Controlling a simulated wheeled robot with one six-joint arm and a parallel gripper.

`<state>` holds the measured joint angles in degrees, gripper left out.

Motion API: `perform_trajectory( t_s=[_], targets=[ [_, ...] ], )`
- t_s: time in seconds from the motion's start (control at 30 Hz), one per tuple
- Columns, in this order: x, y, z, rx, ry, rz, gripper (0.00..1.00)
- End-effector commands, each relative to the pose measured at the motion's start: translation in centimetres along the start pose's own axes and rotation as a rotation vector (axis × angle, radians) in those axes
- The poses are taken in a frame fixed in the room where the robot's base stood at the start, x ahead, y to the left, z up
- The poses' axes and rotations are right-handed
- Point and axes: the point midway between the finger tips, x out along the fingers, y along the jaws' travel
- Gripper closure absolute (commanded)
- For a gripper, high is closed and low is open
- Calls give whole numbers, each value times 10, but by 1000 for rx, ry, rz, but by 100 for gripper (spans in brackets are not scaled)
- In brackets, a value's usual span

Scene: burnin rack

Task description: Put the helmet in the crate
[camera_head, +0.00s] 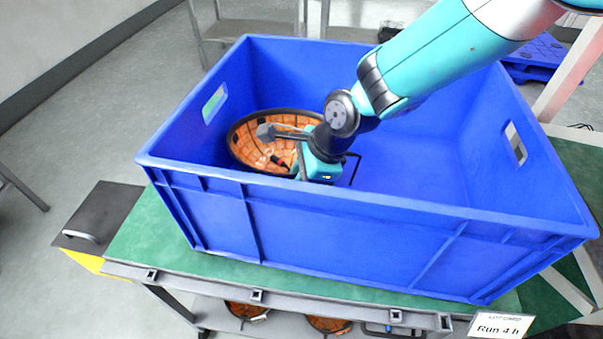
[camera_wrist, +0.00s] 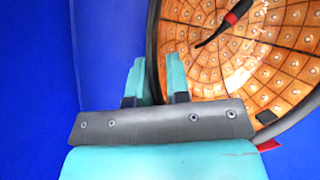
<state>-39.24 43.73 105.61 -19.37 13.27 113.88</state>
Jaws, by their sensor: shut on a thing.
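The helmet (camera_head: 251,150) is a dark-rimmed shell with an orange, tiled inner face, lying with its hollow side up inside the blue crate (camera_head: 340,225), at the left. My gripper (camera_head: 272,133) reaches down into the crate at the helmet. In the wrist view, my gripper (camera_wrist: 155,80) has its two teal fingers on either side of the helmet's dark rim, shut on it. The helmet (camera_wrist: 250,55) fills the right of that view, with a black and red strap across its inside. Whether the helmet touches the crate floor cannot be told.
The crate stands on a green-topped bench (camera_head: 150,240); its right half is empty. More orange-lined helmets (camera_head: 328,324) sit on a shelf below. A dark box (camera_head: 100,220) is at the left, and a "Run 4 h" label (camera_head: 499,326) is at the front right.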

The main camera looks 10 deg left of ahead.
Motion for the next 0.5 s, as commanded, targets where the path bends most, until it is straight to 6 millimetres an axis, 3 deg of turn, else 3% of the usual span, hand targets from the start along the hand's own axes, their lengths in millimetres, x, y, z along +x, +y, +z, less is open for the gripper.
perform_trajectory(
  t_s=[0.03,0.13,0.5],
  targets=[
    [2,0,-1,0,0,0,81],
    [1,0,0,0,0,0,58],
    [-5,-1,1,0,-1,-1,58]
  ],
)
